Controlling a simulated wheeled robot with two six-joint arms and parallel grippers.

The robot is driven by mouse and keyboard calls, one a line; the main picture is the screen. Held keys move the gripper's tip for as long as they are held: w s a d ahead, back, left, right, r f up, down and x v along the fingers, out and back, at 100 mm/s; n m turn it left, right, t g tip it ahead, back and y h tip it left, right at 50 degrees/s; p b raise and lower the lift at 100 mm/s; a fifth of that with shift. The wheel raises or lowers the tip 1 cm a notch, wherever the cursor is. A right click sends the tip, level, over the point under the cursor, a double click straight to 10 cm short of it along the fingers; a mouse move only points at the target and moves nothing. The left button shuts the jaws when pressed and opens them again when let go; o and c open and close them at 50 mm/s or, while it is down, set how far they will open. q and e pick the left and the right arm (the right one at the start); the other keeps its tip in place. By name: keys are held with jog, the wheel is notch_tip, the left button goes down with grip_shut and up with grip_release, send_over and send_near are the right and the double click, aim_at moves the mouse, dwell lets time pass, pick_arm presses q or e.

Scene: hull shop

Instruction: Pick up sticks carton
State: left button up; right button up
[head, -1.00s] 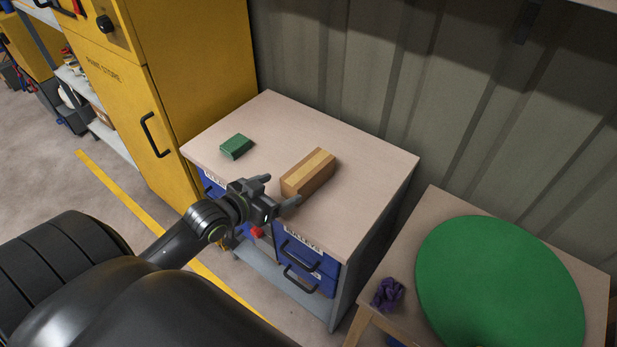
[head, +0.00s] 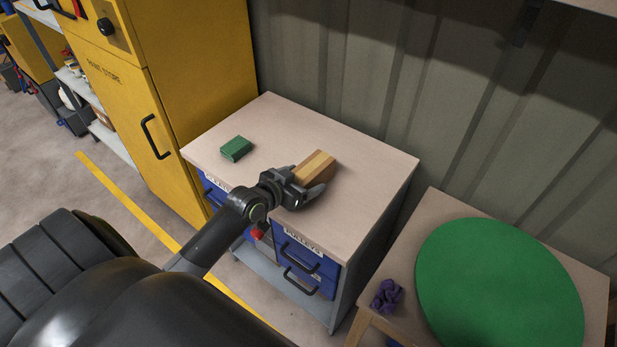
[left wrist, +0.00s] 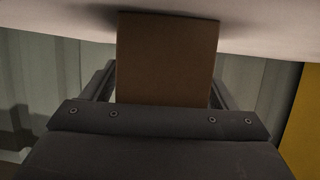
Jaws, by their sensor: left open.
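The sticks carton, a long tan and brown box (head: 318,164), lies on the top of the blue-drawered bench (head: 369,185). My left gripper (head: 309,183) is at the carton's near end, with its fingers open on either side of it. In the left wrist view the carton's brown end (left wrist: 166,60) stands between the two fingers (left wrist: 163,92). A small gap shows at the fingers, and I cannot tell whether either one touches. The near part of the carton is hidden by the gripper in the head view. My right gripper is not in view.
A small green box (head: 236,148) lies on the same bench, left of the carton. A yellow cabinet (head: 190,90) stands at the left and a ribbed wall behind. A second table at the right holds a green disc (head: 498,285) and a purple crumpled thing (head: 386,296).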

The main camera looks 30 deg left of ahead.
pick_arm(q)
jog(key=c, duration=1.2)
jog(key=shift+r, duration=0.1)
